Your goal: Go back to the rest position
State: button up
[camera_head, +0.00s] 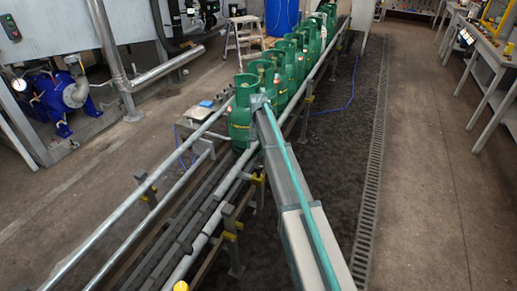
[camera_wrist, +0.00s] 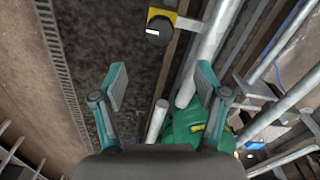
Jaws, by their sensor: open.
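My gripper shows in the wrist view (camera_wrist: 160,90) with its two fingers spread wide and nothing between them. In the head view my arm reaches forward over the conveyor's right rail, its end beside the nearest green gas cylinder (camera_head: 240,121). The fingertips are hidden there behind my arm. In the wrist view part of a green cylinder (camera_wrist: 184,125) shows just behind the right finger; I cannot tell whether they touch. The cylinder stands upright on the conveyor (camera_head: 165,232).
Several more green cylinders (camera_head: 285,58) stand in a row behind the first. Blue machinery (camera_head: 58,98) is at the left, a step stool (camera_head: 243,38) at the back, and a workbench (camera_head: 490,55) at the right. The floor (camera_head: 425,150) right of the conveyor is clear.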

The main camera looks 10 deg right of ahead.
dwell(0.3)
jog(key=s+f+n+g+p, duration=0.1)
jog(key=s+f+n, duration=0.1)
jog(key=s+f, duration=1.1)
jog(key=s+f+n+g, duration=0.1)
jog(key=s+f, duration=0.9)
jog(key=s, duration=0.8)
jog(key=s+f+g+p, duration=0.1)
jog(key=s+f+g, duration=0.1)
jog(key=s, duration=1.6)
jog(key=s+f+n+g+p, duration=0.1)
jog(key=s+f, duration=0.4)
jog(key=s, duration=1.4)
jog(key=shift+g, duration=0.9)
